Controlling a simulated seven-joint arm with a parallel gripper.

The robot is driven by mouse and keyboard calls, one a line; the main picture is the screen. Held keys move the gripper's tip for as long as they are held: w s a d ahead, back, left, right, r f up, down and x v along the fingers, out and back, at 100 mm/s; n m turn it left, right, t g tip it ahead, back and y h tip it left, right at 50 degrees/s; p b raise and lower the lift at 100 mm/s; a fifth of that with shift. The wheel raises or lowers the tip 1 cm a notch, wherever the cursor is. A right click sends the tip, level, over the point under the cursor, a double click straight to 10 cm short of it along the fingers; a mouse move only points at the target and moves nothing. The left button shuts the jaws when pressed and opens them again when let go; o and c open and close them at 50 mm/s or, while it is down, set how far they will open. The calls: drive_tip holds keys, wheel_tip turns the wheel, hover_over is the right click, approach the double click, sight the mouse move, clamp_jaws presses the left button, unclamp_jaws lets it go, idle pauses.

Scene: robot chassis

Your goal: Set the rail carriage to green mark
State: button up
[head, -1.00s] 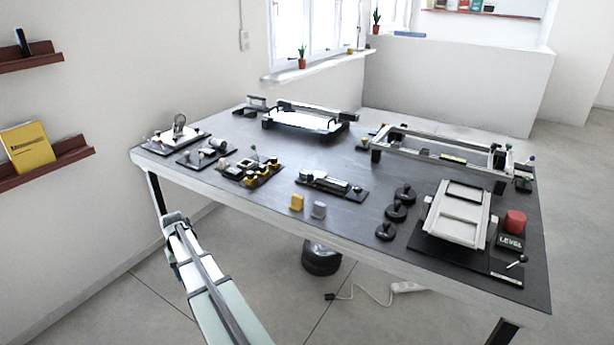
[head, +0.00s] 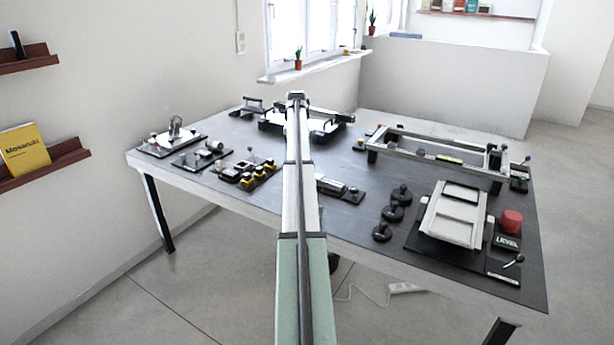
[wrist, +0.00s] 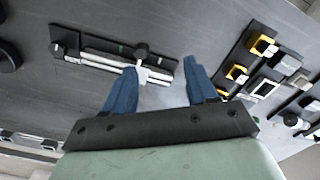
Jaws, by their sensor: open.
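The rail unit is a dark base with pale rods; its right part shows in the head view (head: 338,188), and my arm hides its left part. In the wrist view the rail unit (wrist: 95,47) lies ahead of my gripper, slightly left. A black knobbed carriage (wrist: 141,50) sits toward the right end of the rail. A small green mark (wrist: 122,47) shows just left of the carriage. My gripper (wrist: 161,72) is open, with blue fingers apart and not closed on the carriage. A pale piece beside the left finger is unclear. The fingers cannot be made out in the head view.
A unit with yellow-and-black blocks (head: 257,177) stands left of the rail, at right in the wrist view (wrist: 264,45). Black round knobs (head: 391,212) and a grey panel box (head: 455,212) with a red button (head: 511,221) are to the right. A long frame (head: 437,152) stands behind.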

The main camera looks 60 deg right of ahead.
drive_tip(key=s+d+r, duration=0.2)
drive_tip(key=s+d, duration=0.1)
drive_tip(key=f, duration=1.3)
drive_tip(key=shift+w+d+f, duration=0.1)
drive_tip(key=shift+w+f, duration=0.15)
drive_tip(key=shift+c, duration=0.5)
clamp_jaws()
